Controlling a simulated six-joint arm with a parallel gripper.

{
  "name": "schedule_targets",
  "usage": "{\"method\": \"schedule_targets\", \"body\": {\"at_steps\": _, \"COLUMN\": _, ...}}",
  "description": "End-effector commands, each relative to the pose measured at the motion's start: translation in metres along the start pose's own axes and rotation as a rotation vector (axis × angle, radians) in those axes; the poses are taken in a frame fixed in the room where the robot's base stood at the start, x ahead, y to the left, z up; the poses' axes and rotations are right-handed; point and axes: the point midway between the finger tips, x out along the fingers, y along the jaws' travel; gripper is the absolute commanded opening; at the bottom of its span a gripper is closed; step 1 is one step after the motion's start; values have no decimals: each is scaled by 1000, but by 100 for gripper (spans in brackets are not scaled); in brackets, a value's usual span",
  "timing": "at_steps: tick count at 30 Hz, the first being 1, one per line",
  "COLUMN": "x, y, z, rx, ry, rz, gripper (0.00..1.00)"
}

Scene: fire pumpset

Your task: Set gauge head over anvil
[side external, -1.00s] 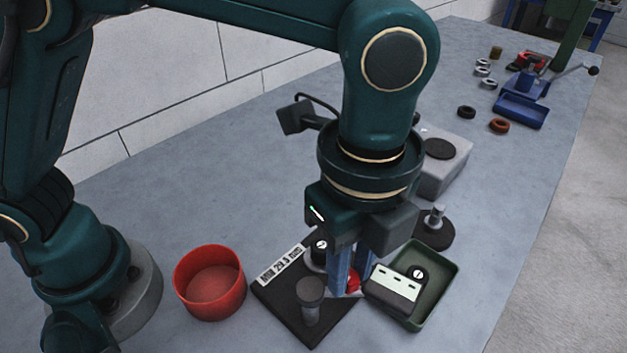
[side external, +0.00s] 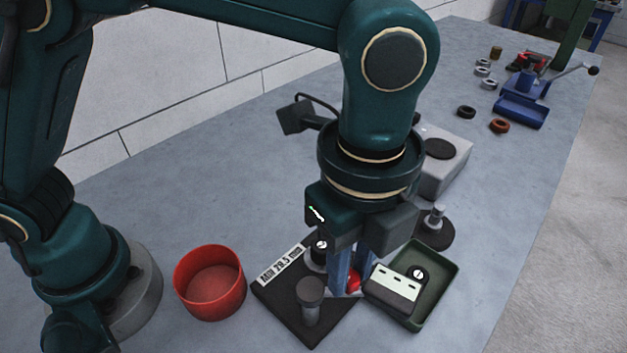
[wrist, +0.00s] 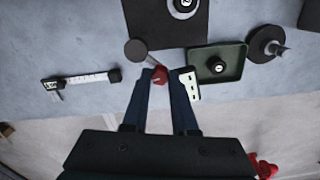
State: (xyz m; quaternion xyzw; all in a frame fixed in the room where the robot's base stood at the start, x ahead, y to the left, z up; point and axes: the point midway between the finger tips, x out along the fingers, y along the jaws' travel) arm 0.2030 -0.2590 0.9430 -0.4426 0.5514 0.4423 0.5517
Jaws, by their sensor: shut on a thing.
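My gripper (side external: 349,270) points down over the right edge of a dark base plate (side external: 290,318), its blue fingers shut on a small red piece (side external: 353,281). In the wrist view the red piece (wrist: 159,75) sits between the fingers, partly hidden. A grey round-topped post (side external: 310,292) stands on the plate, left of the fingers. Behind it is a dark cylinder with a white-marked top (side external: 320,246). A white lettered strip (side external: 281,265) lies along the plate's left edge. I cannot tell for certain which parts are the gauge head and the anvil.
A green tray (side external: 447,277) holds a black round part (side external: 417,273); a pale slotted block (side external: 395,283) is close right of the fingers. A red bowl (side external: 210,283) stands left. Behind are a post on a round base (side external: 434,228) and a grey box (side external: 452,176).

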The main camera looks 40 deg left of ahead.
Motion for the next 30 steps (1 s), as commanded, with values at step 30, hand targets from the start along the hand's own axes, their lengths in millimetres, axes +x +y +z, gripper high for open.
{"method": "schedule_targets", "body": {"at_steps": 30, "x": -2, "y": -5, "z": 18, "rx": -453, "ry": -1, "rz": 4, "gripper": 0}}
